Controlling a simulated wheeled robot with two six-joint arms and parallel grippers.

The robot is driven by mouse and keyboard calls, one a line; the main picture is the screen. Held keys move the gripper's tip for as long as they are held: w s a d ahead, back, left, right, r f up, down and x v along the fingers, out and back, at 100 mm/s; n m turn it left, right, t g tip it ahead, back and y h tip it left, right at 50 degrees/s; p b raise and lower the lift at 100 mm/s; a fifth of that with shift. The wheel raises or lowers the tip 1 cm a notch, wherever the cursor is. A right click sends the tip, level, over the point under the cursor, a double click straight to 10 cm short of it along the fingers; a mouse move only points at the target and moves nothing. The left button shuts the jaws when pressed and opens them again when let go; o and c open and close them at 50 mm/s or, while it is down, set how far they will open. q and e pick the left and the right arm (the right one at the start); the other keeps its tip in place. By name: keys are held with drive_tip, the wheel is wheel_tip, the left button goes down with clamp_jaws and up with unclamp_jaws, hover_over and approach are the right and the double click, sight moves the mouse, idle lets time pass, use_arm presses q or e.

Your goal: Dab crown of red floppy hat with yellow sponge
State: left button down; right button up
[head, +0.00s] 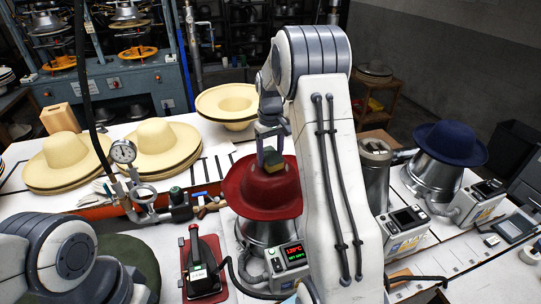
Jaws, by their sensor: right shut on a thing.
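The red floppy hat (240,190) sits on a metal hat block (262,233) in the middle of the head view. My right gripper (271,150) is over its crown, shut on a small sponge (275,164) with a dark green side and a yellowish side. The sponge is in front of the crown and hides part of it. I cannot tell whether it touches the felt. My right arm covers the hat's right edge. My left arm shows at the lower left, but its gripper is out of view.
Cream straw hats (160,145) lie on the table at the left. A pressure gauge (123,151) on pipework and a clothes iron (203,262) stand nearer. A control box (287,257) is by the red hat's block. A navy hat (450,142) on another block stands at the right.

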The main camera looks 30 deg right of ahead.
drive_tip(key=shift+f+b, duration=0.3)
drive_tip(key=shift+f, duration=0.2)
idle(0.5)
drive_tip(key=shift+f, duration=0.1)
idle(1.1)
wheel_tip(320, 180, up, 7)
drive_tip(key=p, duration=0.6)
idle(0.6)
